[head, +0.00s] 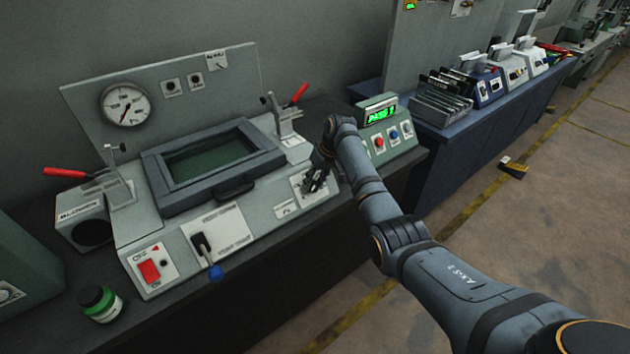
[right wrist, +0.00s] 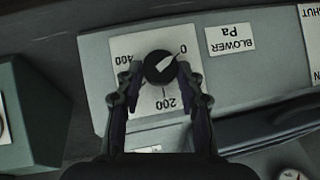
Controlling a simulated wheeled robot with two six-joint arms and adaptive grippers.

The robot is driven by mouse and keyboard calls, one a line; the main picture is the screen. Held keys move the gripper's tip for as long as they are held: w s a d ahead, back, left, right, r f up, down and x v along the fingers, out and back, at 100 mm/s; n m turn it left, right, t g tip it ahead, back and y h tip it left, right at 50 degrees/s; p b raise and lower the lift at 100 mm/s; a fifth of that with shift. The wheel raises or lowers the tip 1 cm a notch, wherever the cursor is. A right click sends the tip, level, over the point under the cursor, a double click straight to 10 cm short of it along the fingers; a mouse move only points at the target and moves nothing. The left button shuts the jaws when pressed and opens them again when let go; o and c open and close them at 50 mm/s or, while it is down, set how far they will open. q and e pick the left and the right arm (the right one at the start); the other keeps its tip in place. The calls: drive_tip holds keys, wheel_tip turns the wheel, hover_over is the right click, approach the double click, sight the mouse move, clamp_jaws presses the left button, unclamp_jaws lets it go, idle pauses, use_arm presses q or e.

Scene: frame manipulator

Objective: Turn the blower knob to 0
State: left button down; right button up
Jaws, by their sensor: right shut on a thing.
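The blower knob (right wrist: 160,67) is round and black with a white pointer, on a white dial plate (right wrist: 155,125) marked 0, 200 and 400. Its pointer aims at the upper right in the right wrist view, at or very near the 0. The "BLOWER Pa" label (right wrist: 232,40) is beside the plate. My right gripper (right wrist: 160,72) has one finger on each side of the knob and is shut on it. In the head view my right gripper (head: 318,182) is over the dial plate and mostly hides the knob. My left gripper is not in view.
The grey machine carries a dark framed window (head: 212,158), a round gauge (head: 126,105), red-handled clamps, a red switch (head: 149,270) and a blue-tipped lever (head: 215,272). A box with a green display (head: 381,117) stands close to my right arm.

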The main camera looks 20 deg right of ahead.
drive_tip(key=o, duration=1.2)
drive_tip(key=shift+f, duration=0.1)
drive_tip(key=shift+c, duration=0.2)
drive_tip(key=v, duration=1.2)
